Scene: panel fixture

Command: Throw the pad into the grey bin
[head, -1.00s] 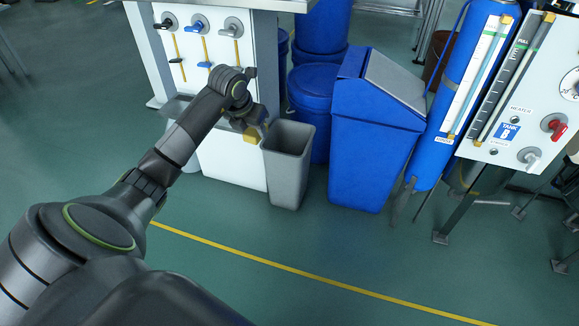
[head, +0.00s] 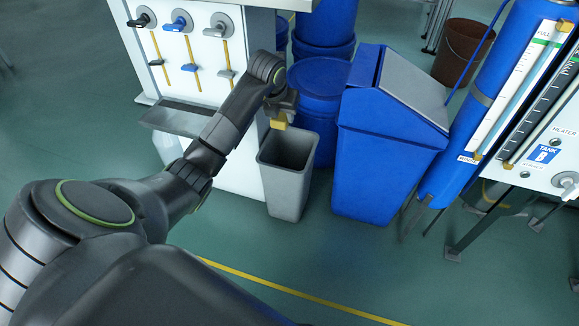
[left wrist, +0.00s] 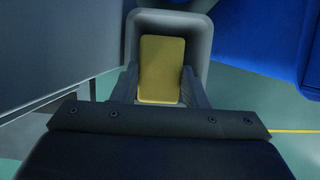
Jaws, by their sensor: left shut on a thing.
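The pad (head: 279,122) is a small yellow block held between the fingers of my left gripper (head: 281,112). In the left wrist view the pad (left wrist: 162,68) sits between the two fingers of the left gripper (left wrist: 160,85), with the grey bin behind it. The grey bin (head: 286,187) stands upright on the floor, open at the top. In the head view the pad is above the back part of the bin's opening. The bin's rim (left wrist: 203,40) surrounds most of the pad in the left wrist view. My right gripper is not in view.
A blue lidded bin (head: 385,155) stands close to the right of the grey bin. Blue drums (head: 318,85) are behind. A white panel cabinet (head: 225,165) with valves and a small tray (head: 185,118) stands to the left. The green floor in front is clear.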

